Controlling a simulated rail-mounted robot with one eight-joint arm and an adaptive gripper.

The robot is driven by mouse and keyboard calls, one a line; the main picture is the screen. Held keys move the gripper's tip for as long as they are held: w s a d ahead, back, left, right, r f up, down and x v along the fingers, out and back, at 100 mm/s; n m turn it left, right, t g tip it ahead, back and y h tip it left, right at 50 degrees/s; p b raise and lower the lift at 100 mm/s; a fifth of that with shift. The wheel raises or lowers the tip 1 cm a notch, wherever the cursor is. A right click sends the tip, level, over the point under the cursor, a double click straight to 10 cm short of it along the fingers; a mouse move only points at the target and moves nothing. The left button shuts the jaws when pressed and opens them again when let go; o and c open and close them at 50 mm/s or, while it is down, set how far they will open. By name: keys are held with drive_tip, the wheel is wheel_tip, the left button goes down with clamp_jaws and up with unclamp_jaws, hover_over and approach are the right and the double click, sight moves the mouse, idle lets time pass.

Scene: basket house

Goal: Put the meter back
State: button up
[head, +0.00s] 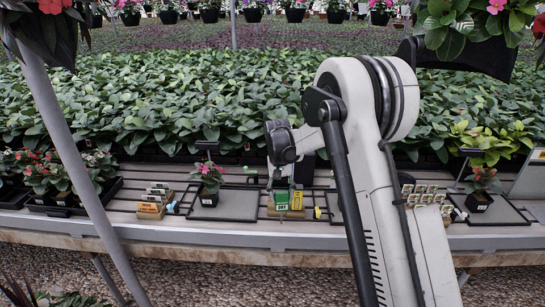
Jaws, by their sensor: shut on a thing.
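My gripper (281,184) points down over the middle of the bench, in front of the leafy plants. It is shut on a small green piece (281,198) with a pale label that seems to read "DRY". The green piece is right at a wooden holder (290,213), beside an upright yellow card (297,200). Whether it touches the holder cannot be told. No meter can be picked out for certain at this size. My wrist and arm hide part of the bench behind and to the right.
Left of my gripper, a potted pink flower (208,183) stands on a dark tray (238,204). A wooden block of cards (154,203) is farther left. Another potted flower (480,188) stands at the right. The bench's front rail (200,238) runs below. Hanging baskets frame the top.

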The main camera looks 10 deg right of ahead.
drive_tip(key=w+r+m+p, duration=0.1)
drive_tip(key=w+r, duration=0.3)
drive_tip(key=w, duration=0.6)
drive_tip(key=shift+w+d, duration=0.15)
drive_tip(key=shift+d, duration=0.05)
drive_tip(key=shift+b, duration=0.35)
idle(1.1)
drive_tip(key=shift+f+b, duration=1.4)
drive_tip(key=shift+f, duration=0.55)
wheel_tip(320, 180, down, 4)
drive_tip(key=b, duration=0.2)
drive_tip(key=shift+r+b, duration=0.15)
drive_tip(key=shift+b, duration=0.15)
drive_tip(key=o, duration=1.4)
drive_tip(key=shift+c, duration=0.2)
